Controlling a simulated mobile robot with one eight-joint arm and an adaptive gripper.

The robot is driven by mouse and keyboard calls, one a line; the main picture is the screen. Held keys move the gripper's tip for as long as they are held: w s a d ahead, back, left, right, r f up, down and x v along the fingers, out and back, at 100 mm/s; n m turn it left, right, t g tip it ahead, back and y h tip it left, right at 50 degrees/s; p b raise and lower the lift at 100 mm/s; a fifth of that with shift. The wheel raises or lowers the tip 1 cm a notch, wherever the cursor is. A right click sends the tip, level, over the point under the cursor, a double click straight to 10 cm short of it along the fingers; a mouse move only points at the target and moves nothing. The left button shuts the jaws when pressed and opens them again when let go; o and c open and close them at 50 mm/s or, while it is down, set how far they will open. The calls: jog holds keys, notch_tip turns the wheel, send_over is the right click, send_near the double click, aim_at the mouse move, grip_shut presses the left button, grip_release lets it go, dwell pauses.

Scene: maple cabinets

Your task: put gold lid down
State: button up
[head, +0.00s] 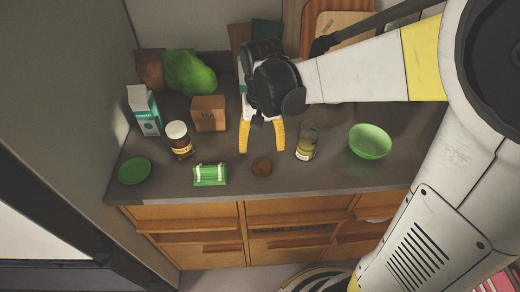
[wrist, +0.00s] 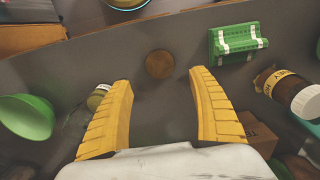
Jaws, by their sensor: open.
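A small round brown piece (head: 261,166) lies on the grey counter (head: 225,187) near its front edge; it also shows in the wrist view (wrist: 159,65). It may be the gold lid, but its colour looks dull brown and I cannot tell for sure. My gripper (head: 262,149) is open, with its yellow fingers pointing down and spread apart. In the wrist view, nothing is between the fingers (wrist: 160,82), and the brown piece shows just beyond the tips, apart from them.
A glass jar (head: 306,143) and green bowl (head: 370,142) stand right of my gripper. Some bare counter surrounds the brown piece.

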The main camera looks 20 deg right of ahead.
jog(key=s+d+r+n+t, duration=0.1)
jog(key=s+r+n+t, duration=0.2)
jog(key=s+r+t, duration=0.4)
jog(key=s+r, duration=0.1)
jog(key=s, duration=0.1)
jog(key=shift+s+d+r+p, duration=0.2)
jog(key=shift+s+r+p, duration=0.15)
jog(key=shift+s, duration=0.05)
